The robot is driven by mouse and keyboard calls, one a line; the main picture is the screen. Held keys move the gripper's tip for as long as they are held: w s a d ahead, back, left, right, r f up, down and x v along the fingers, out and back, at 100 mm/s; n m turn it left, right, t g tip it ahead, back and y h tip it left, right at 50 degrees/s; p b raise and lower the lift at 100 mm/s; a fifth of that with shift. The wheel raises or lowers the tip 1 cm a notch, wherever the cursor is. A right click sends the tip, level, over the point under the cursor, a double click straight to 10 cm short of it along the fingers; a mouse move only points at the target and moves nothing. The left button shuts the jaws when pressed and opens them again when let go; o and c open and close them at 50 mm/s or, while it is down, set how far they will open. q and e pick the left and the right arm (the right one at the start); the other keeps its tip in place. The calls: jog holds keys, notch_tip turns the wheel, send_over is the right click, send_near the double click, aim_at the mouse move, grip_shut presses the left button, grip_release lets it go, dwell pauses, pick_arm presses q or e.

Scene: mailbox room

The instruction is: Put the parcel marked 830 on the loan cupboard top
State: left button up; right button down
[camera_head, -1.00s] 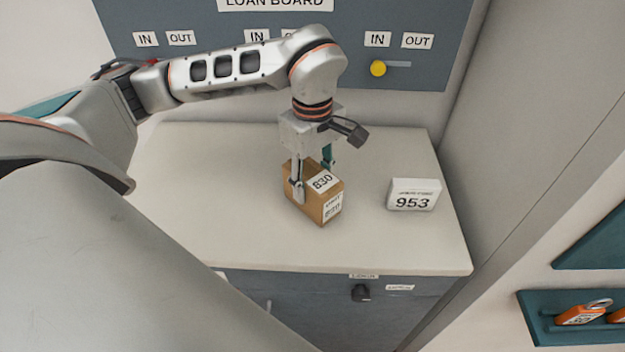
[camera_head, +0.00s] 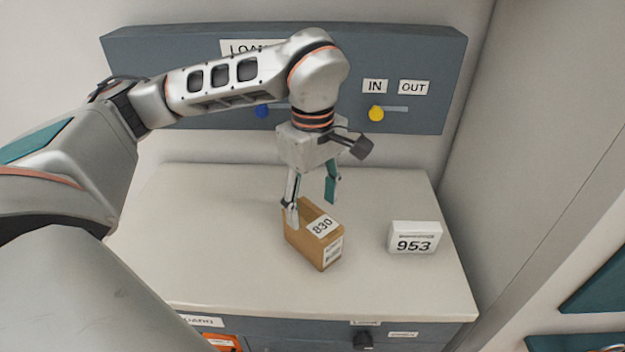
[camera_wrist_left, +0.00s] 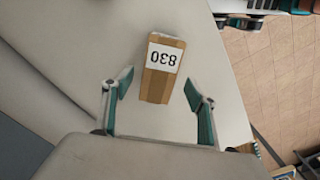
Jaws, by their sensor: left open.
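The brown cardboard parcel marked 830 (camera_head: 313,247) stands on the pale loan cupboard top (camera_head: 230,265). Its white 830 label faces up, with a second label on its side. My left gripper (camera_head: 311,206) is open above the parcel, one finger near its left edge and the other behind it. In the left wrist view the parcel (camera_wrist_left: 160,72) lies ahead, between and beyond the spread fingertips (camera_wrist_left: 160,88), with clear gaps on both sides. My right gripper is not in view.
A white box marked 953 (camera_head: 414,238) stands on the top to the right of the parcel. The grey loan board (camera_head: 420,115) with IN and OUT labels and sliders is on the wall behind. The left part of the top is clear.

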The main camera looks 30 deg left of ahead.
pick_arm(q)
jog(key=shift+r, duration=2.95)
